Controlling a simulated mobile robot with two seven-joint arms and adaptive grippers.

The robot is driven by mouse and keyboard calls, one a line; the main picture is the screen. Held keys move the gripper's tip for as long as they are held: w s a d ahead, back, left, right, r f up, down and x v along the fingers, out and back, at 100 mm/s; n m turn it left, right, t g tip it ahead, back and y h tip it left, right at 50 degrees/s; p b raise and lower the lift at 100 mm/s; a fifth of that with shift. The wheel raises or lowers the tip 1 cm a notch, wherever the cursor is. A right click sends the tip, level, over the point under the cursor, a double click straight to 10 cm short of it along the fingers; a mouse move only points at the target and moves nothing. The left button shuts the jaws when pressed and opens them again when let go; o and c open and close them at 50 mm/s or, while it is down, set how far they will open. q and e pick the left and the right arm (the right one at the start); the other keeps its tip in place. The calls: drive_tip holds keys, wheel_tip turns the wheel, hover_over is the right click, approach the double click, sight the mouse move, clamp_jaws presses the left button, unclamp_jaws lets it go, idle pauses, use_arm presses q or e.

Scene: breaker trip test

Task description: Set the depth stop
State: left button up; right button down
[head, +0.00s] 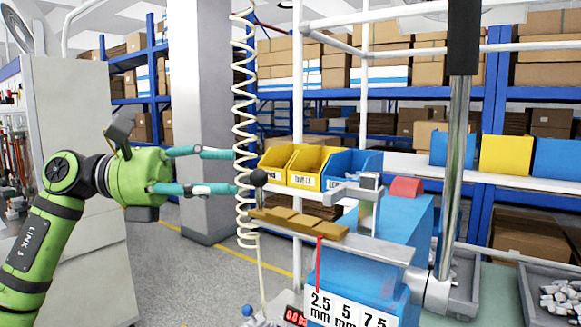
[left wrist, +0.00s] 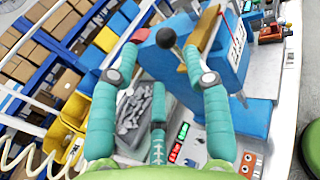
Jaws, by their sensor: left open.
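The blue machine (head: 392,240) has a brass stepped bar (head: 300,222) along its arm. A white scale card (head: 345,308) reading 2.5 mm, 5 mm and 7.5 hangs at its front, with a thin red pointer (head: 319,265) above it. A black ball knob (head: 259,178) stands at the bar's left end. My left gripper (head: 237,172) is open and empty, its teal fingertips just left of the knob. In the left wrist view the knob (left wrist: 165,38) appears between the fingertips (left wrist: 164,45); contact cannot be told. My right gripper is not in view.
Yellow bins (head: 308,166) and a blue bin (head: 350,165) stand behind the machine. A metal post (head: 456,165) rises at the right. A grey tray of metal parts (head: 555,298) lies at far right.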

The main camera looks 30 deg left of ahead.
sight(253, 175)
use_arm(q)
drive_tip(key=d+p, duration=0.1)
drive_tip(key=d, duration=0.1)
drive_tip(key=d+r+p, duration=0.1)
drive_tip(key=shift+d, duration=0.35)
drive_tip(key=shift+w+d+f+p, duration=0.15)
drive_tip(key=shift+w+d+p, duration=0.65)
drive_tip(key=shift+d, duration=0.1)
drive_tip(key=shift+w+d+f, duration=0.1)
drive_tip(key=shift+w+d, duration=0.1)
drive_tip(key=shift+w, duration=0.15)
clamp_jaws()
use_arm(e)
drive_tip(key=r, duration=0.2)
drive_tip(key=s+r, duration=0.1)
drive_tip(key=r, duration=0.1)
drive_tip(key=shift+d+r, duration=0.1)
